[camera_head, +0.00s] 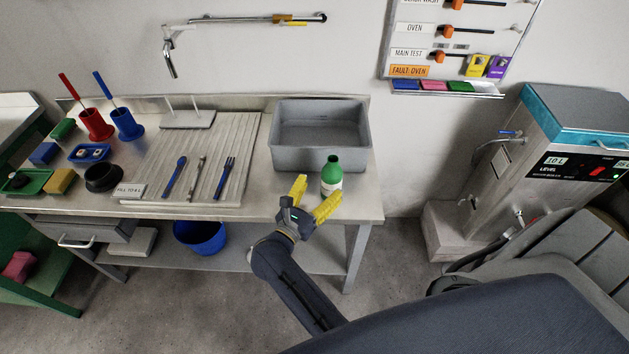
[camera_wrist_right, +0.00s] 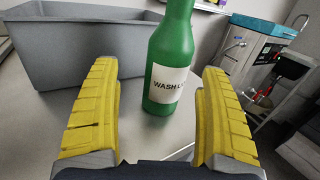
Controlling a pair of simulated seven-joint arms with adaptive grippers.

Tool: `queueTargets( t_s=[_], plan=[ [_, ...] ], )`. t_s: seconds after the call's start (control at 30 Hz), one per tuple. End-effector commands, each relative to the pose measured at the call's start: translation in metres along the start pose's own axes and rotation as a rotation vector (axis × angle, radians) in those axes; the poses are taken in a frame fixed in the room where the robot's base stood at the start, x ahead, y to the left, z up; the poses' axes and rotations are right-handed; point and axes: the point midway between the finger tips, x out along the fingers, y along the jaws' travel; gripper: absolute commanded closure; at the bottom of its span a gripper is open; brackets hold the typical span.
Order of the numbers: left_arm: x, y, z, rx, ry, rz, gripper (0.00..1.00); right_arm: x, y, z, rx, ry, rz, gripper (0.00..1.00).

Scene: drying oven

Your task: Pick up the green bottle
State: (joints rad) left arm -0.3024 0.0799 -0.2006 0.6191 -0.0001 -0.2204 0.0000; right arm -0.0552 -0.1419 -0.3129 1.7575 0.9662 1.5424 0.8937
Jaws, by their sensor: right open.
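The green bottle (camera_head: 331,171) stands upright on the steel table near its right front corner, just in front of the grey bin. It has a white label, and in the right wrist view the bottle (camera_wrist_right: 172,52) shows "WASH" on it. My right gripper (camera_head: 313,196) has two yellow fingers, spread open and empty, at the table's front edge just short of the bottle. In the right wrist view the bottle stands ahead, between the lines of the two fingers (camera_wrist_right: 160,110), a little right of centre. My left gripper is not in view.
The grey bin (camera_head: 320,155) sits close behind the bottle. A ribbed drainboard (camera_head: 190,150) with blue-handled utensils lies to the left. The steel table (camera_head: 362,195) has bare surface right of the bottle. A water machine (camera_head: 545,150) stands farther right.

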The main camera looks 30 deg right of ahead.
Motion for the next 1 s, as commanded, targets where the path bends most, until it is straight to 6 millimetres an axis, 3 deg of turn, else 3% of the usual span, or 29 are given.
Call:
queueTargets(
  t_s=[0.17, 0.6, 1.0],
  plan=[
    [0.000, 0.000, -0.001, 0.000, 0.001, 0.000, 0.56, 0.009, -0.015, -0.015, 0.053, 0.046, -0.037, 0.21],
    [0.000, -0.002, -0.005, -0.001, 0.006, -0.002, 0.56, 0.049, -0.016, -0.016, 0.055, 0.047, -0.036, 0.21],
    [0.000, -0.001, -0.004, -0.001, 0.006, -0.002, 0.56, 0.052, -0.016, -0.017, 0.054, 0.047, -0.035, 0.23]
  ],
)
